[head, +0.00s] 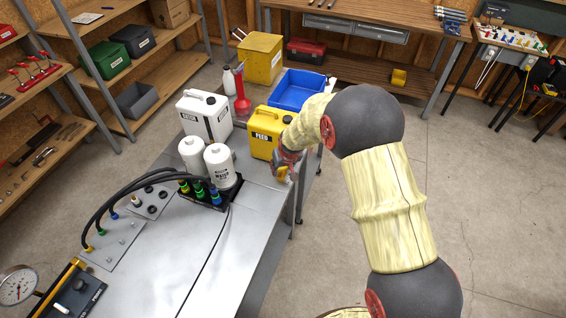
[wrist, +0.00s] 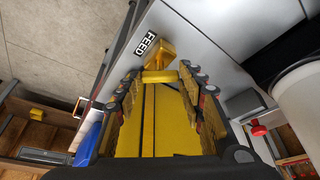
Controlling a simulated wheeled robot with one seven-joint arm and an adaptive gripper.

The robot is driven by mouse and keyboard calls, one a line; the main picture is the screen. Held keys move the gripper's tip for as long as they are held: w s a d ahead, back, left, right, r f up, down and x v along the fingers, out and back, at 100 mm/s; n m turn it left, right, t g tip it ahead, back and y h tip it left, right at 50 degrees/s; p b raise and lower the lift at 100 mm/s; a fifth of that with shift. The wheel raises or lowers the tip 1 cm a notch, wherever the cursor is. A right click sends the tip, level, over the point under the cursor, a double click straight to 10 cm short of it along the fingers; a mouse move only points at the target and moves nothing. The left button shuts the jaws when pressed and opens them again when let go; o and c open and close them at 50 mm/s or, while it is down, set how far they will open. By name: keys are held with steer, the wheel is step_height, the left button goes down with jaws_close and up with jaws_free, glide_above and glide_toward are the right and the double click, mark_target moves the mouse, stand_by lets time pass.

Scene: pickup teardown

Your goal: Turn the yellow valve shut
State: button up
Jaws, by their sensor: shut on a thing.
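The yellow valve (wrist: 157,52) shows in the wrist view as a small yellow handle above the grey bench, beside a FEED label (wrist: 145,43). My gripper (wrist: 160,76) is shut on its handle, with the fingertips close on both sides. In the head view my gripper (head: 286,167) is low at the right side of the bench, close to a yellow can (head: 264,125). There the gripper and arm hide the valve. The fingers cover the handle's near part in the wrist view, so its exact angle is hard to tell.
A blue bin (head: 297,89) stands behind the can. The floor right of the bench is clear.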

steer(key=shift+a+f+m+h+b, duration=0.15)
steer(key=shift+m+h+b, duration=0.15)
steer(key=shift+m+b, duration=0.6)
steer(key=m+b, duration=0.1)
steer(key=b, duration=0.2)
steer(key=m+h+b, duration=0.1)
steer(key=b, duration=0.2)
steer(key=shift+a+f, duration=0.1)
steer(key=shift+f, duration=0.15)
steer(key=m+b, duration=0.2)
steer(key=b, duration=0.1)
steer(key=m+h+b, duration=0.1)
steer(key=b, duration=0.1)
steer(key=shift+a+r+m, duration=0.1)
steer(key=shift+r+m, duration=0.15)
steer(key=shift+m, duration=0.05)
steer(key=shift+r+b, duration=0.1)
steer(key=shift+b, duration=0.25)
steer(key=o, duration=1.2)
steer(key=shift+r, duration=0.1)
steer(key=v, duration=1.1)
steer(key=shift+s+a+r, duration=0.2)
steer(key=shift+a+r, duration=0.1)
steer(key=shift+r, duration=0.05)
